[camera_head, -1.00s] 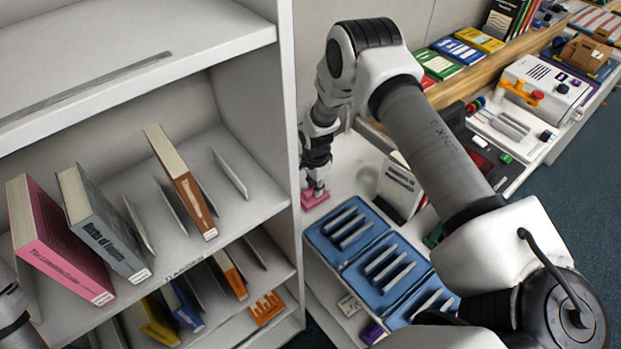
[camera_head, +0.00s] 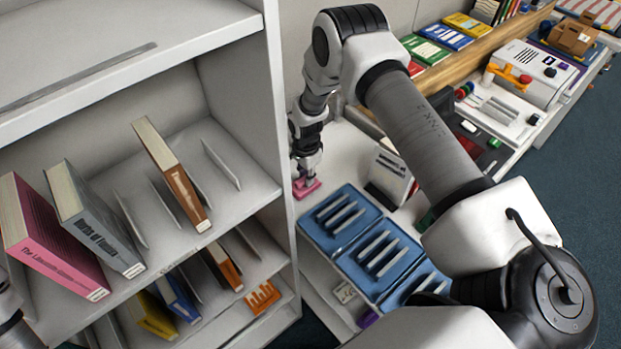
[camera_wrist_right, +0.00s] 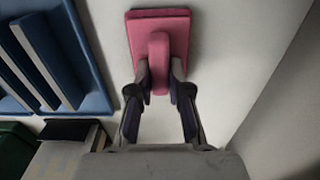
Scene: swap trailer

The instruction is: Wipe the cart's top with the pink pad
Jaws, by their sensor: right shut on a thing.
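The pink pad (camera_head: 306,188) lies at the far left part of the white cart top (camera_head: 345,150), close to the shelf's side panel. In the right wrist view the pink pad (camera_wrist_right: 174,24) is a flat block with a raised handle, and my right gripper (camera_wrist_right: 160,82) is shut on that handle. The pad appears to be on or just above the white surface; I cannot tell exactly. In the head view my right gripper (camera_head: 305,172) points down over the pad. Of my left arm only a part shows at the left edge; its gripper is out of view.
Blue slotted trays (camera_head: 338,218) stand in front of the pad on the cart. A white-and-black box (camera_head: 390,175) stands to its right. A shelf with several books (camera_head: 95,220) is on the left. Bare white surface lies around the pad.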

